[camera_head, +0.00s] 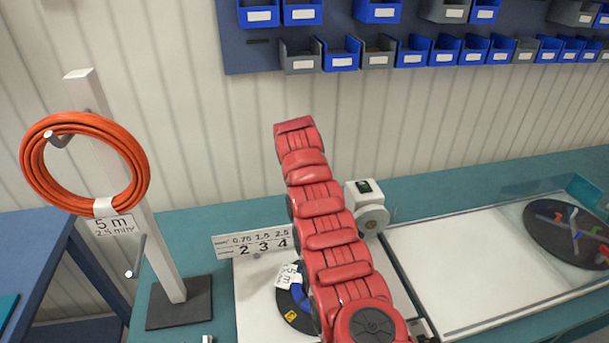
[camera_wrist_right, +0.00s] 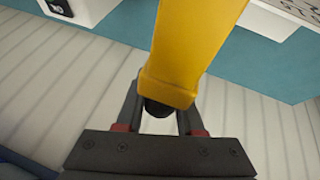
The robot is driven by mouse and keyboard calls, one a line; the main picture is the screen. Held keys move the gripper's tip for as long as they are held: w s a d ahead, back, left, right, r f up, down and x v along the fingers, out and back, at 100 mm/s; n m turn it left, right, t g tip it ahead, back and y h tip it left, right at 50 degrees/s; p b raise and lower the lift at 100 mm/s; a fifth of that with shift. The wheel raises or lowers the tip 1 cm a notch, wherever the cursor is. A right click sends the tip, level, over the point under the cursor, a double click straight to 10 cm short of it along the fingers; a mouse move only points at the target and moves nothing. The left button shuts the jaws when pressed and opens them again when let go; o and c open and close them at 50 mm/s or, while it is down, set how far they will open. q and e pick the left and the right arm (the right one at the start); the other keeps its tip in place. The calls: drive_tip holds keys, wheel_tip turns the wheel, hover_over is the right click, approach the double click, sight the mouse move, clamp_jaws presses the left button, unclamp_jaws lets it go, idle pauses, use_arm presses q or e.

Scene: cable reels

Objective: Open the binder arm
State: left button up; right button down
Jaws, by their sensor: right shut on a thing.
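A yellow bar (camera_wrist_right: 190,55), which looks like the binder arm, runs up from between the fingers of my right gripper (camera_wrist_right: 160,112) in the right wrist view. The right gripper is shut on the bar's rounded, dark-tipped end. In the head view the bar and my right gripper are not visible; a red segmented arm covers the middle of the picture. My left gripper is in neither view. A dark reel disc (camera_head: 297,300) with a "5 m" tag and blue and yellow patches shows partly behind the red arm.
An orange cable coil (camera_head: 75,122) hangs on a white post (camera_head: 160,235) at left. A number sign (camera_head: 262,243) and a white box with a round wheel (camera_head: 372,217) flank the red arm. A clear-covered white panel (camera_head: 450,275) lies right. Blue and grey bins line the wall.

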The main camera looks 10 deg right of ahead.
drive_tip(key=shift+s+a+f, duration=0.1)
drive_tip(key=shift+s+f, duration=0.05)
drive_tip(key=shift+f, duration=0.2)
drive_tip(key=c, duration=0.8)
unclamp_jaws()
drive_tip(key=shift+o, duration=1.3)
drive_tip(key=shift+w+f, duration=0.1)
drive_tip(key=shift+w, duration=0.2)
drive_tip(key=shift+s+r, duration=0.15)
drive_tip(key=shift+r, duration=0.1)
drive_tip(key=p+v, duration=0.9)
drive_tip(key=v, duration=0.8)
drive_tip(key=shift+p, duration=0.4)
